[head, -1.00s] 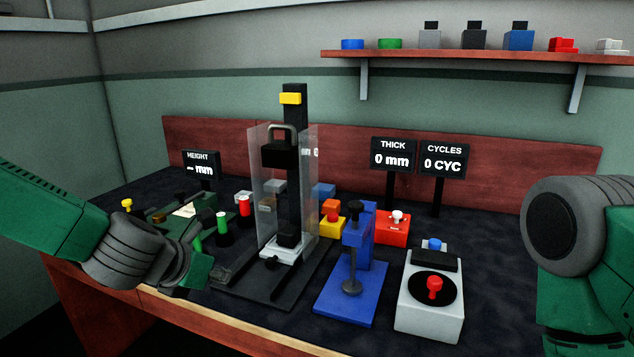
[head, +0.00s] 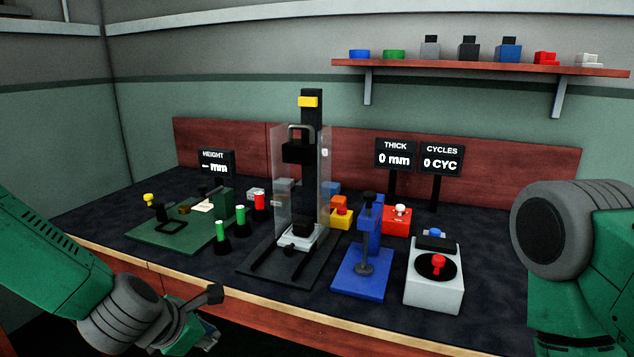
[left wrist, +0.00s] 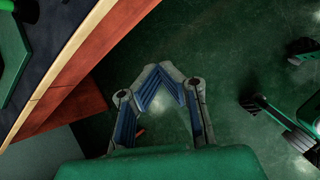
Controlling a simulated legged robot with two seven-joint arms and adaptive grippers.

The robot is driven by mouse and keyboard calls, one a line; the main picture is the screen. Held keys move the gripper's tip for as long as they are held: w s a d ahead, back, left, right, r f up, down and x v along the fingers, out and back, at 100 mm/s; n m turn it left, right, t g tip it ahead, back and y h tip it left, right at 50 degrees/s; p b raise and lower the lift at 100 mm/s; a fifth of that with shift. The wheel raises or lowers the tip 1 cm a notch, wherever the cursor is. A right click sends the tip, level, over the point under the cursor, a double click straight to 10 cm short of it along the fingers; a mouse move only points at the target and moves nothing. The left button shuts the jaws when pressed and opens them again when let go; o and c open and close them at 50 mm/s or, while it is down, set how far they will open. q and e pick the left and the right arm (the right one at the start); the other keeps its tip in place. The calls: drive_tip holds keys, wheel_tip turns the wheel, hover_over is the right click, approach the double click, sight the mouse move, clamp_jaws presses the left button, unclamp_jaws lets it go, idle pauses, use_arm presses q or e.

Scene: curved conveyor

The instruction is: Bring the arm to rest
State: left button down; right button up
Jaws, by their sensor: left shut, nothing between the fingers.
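My left arm comes in from the lower left in the head view. Its gripper (head: 212,315) is low, in front of the table's front edge. In the left wrist view the left gripper (left wrist: 160,68) points down over the green floor. Its two fingers meet at the tips, shut with nothing between them. My right arm (head: 565,245) shows at the right edge of the head view; its gripper is out of view.
The table (head: 300,322) holds a clear-shielded press (head: 310,180), a blue stand (head: 365,270), a grey box with a red knob (head: 435,290), and a green plate (head: 160,238) with several coloured pieces nearby. Free floor (left wrist: 210,45) lies below the left gripper.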

use_arm(q)
drive_tip(key=s+a+f+m+g+y, duration=0.2)
drive_tip(key=s+a+f+m+g, duration=0.15)
drive_tip(key=s+f+m, duration=1.15)
drive_tip(key=s+a+f+m+g, duration=0.1)
drive_tip(key=s+a+m, duration=0.1)
drive_tip(key=s+m, duration=0.4)
drive_tip(key=s+a+f+m+g+p, duration=0.1)
drive_tip(key=s+a+f+m+g, duration=0.1)
drive_tip(key=s+m, duration=0.4)
drive_tip(key=s+a, duration=0.1)
drive_tip(key=s, duration=0.2)
drive_tip(key=shift+s+f+y+p, duration=0.25)
drive_tip(key=shift+s+y+p, duration=0.05)
drive_tip(key=shift+s+y, duration=0.1)
drive_tip(key=shift+w, duration=0.1)
